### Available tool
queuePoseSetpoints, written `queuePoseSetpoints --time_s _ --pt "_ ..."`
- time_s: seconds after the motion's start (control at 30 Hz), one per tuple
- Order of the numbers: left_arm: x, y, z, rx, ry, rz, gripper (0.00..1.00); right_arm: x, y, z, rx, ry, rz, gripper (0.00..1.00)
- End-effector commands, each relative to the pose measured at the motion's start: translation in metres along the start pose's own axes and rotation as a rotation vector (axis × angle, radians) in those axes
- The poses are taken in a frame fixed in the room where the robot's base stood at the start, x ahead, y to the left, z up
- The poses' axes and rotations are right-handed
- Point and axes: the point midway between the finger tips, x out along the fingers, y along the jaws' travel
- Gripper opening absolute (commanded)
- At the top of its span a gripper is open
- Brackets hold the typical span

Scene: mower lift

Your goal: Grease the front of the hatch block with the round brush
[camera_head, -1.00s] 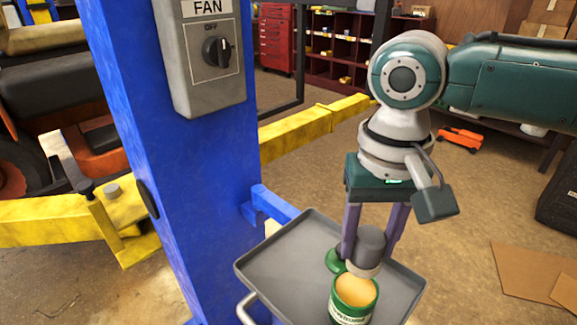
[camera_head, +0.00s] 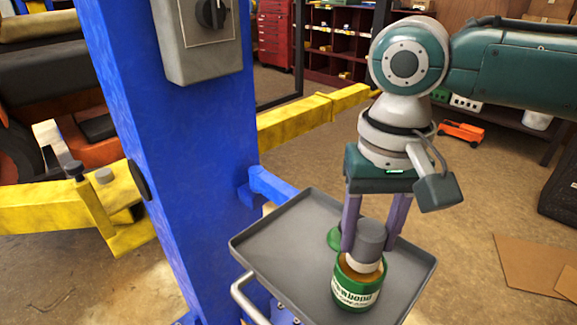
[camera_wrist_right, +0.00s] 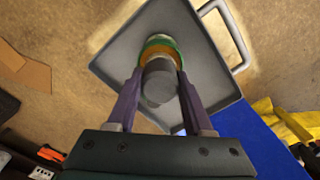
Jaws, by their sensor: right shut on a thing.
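My right gripper (camera_head: 369,240) points down over the grey tray (camera_head: 290,235) and is shut on the round brush (camera_head: 371,238), a dark grey cylinder with a pale lower part. The brush's lower end is in the mouth of the green grease can (camera_head: 357,288), which stands on the tray. How deep the bristles reach is hidden. In the right wrist view the brush (camera_wrist_right: 159,84) sits between the fingers (camera_wrist_right: 158,95), in front of the can's green rim. My left gripper is not in view. I cannot make out the hatch block in these views.
A green lid (camera_head: 334,238) lies on the tray behind the brush. The blue lift post (camera_head: 165,150) with a grey switch box (camera_head: 203,45) stands to the left of the tray. Yellow lift arms (camera_head: 310,115) extend behind it. Cardboard (camera_head: 530,265) lies on the floor at right.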

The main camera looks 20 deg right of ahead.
Motion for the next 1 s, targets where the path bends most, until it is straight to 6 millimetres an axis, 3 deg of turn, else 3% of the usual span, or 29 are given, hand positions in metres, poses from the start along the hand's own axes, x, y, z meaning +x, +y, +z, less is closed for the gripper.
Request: queuePoseSetpoints --time_s 1.0 --pt "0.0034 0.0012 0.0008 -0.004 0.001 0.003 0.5 0.0088 -0.0001 -0.0001 0.0 0.0 -0.001 0.07"
